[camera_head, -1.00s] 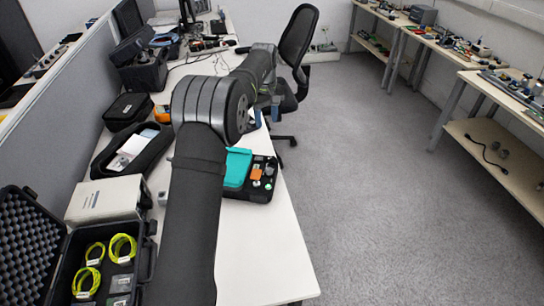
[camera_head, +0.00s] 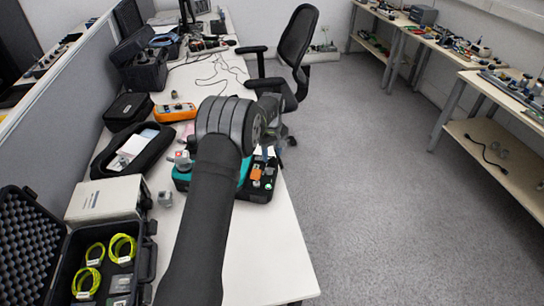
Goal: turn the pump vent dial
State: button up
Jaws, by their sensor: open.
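A teal-based unit (camera_head: 181,176) with grey fittings and a small red spot shows just left of my arm on the white bench; it may be the pump. My arm hides much of it, and I cannot make out the vent dial. My gripper (camera_head: 265,153) is small and partly hidden beyond my elbow, with bluish fingertips low over the black case (camera_head: 262,190) by the bench's right edge. It is open, and I see nothing held. I cannot tell whether it touches anything.
A small grey fitting (camera_head: 165,199) stands beside the beige box (camera_head: 107,199). An open case with yellow cable coils (camera_head: 122,248) lies at front left. An orange meter (camera_head: 175,112) and loose cables are farther back. An office chair (camera_head: 297,45) stands right of the bench.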

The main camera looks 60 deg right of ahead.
jog(key=shift+f, duration=0.95)
jog(key=shift+c, duration=0.3)
jog(key=c, duration=0.9)
